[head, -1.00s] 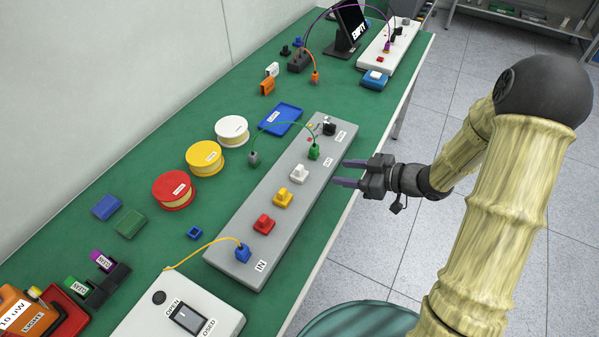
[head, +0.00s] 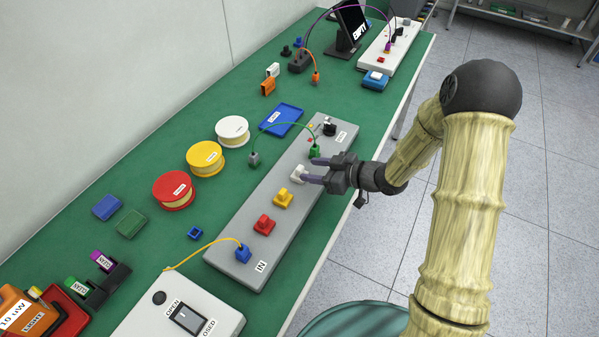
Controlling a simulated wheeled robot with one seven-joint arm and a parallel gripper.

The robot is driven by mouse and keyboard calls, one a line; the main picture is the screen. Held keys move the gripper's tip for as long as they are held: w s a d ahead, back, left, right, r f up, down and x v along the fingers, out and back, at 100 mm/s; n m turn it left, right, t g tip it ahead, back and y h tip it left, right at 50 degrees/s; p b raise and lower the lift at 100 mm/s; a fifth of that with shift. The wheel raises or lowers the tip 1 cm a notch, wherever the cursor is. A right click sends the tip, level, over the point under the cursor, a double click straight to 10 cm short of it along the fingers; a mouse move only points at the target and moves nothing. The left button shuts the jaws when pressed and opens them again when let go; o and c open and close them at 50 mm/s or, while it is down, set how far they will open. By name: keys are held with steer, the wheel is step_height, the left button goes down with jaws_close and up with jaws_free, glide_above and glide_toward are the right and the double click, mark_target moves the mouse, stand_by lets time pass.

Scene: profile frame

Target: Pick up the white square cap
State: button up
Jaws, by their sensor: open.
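The white square cap (head: 298,173) sits on the long grey panel (head: 247,226), between a yellow cap and a green plug. My gripper (head: 307,170) is open, reaching in from the right over the panel. Its near finger shows right beside the white cap and partly covers its right side. Its far finger lies near the green plug. I cannot tell how high the fingers are above the panel, or whether they touch the cap.
On the panel are the yellow cap (head: 283,199), a red cap (head: 264,224), a blue plug (head: 243,253) with a yellow cable, and the green plug (head: 315,151) with a green cable. Spools and a blue tray (head: 279,121) stand left of the panel.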

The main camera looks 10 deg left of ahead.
mark_target(302, 169)
steer(key=x, duration=0.4)
steer(key=shift+a+f, duration=0.15)
steer(key=shift+a, duration=0.1)
steer(key=shift+s, duration=0.1)
jaws_close()
step_height(302, 169, up, 10)
steer(key=shift+p, duration=0.45)
stand_by(0.6)
